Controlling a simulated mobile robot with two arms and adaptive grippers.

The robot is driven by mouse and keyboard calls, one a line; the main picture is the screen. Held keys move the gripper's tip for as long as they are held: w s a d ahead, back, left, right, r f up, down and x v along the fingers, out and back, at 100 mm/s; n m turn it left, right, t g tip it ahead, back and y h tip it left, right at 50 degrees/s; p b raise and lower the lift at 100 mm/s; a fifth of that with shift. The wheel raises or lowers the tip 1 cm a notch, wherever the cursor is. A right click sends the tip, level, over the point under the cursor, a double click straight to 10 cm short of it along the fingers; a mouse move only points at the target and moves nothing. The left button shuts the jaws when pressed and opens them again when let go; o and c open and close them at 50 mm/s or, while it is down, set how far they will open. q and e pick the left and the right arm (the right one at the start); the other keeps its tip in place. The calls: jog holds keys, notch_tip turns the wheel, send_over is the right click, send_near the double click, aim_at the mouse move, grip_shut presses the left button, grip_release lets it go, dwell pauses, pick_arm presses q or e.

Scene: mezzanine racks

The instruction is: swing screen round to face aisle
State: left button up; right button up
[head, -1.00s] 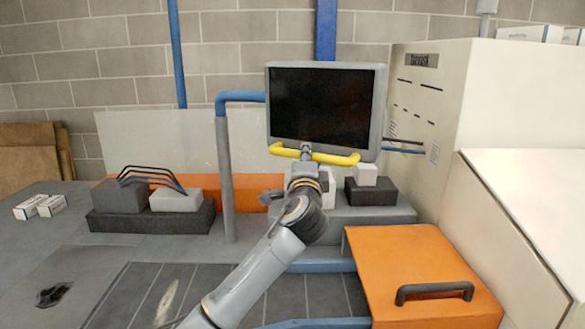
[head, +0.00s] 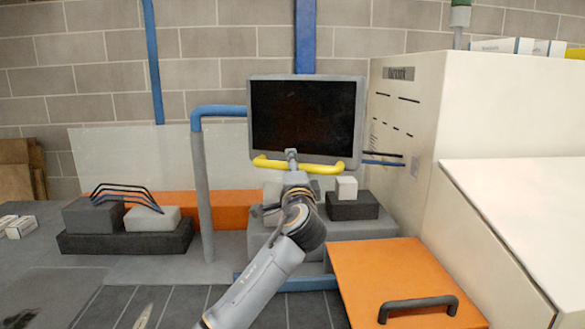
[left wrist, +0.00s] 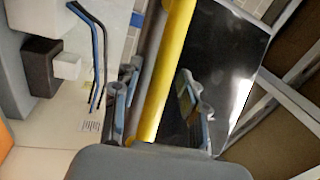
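The screen (head: 304,118) is a dark, blank panel in a grey frame, facing the head camera. A yellow handle bar (head: 325,163) runs along its lower edge. My left gripper (head: 291,157) reaches up to the middle of this bar from below. In the left wrist view, the yellow bar (left wrist: 162,80) passes between the spread fingers of my left gripper (left wrist: 158,78), with a gap visible beside it. The dark screen (left wrist: 215,65) lies just beyond. The gripper hides part of the screen's mount in the head view. My right gripper is out of view.
A blue-topped grey post (head: 203,190) stands left of the screen. A pale cabinet (head: 405,150) is close on its right. An orange box with a dark handle (head: 385,265) is in front at right. Grey blocks with cables (head: 125,240) sit at left.

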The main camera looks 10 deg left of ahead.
pick_arm(q)
jog(key=v, duration=1.2)
dwell(0.3)
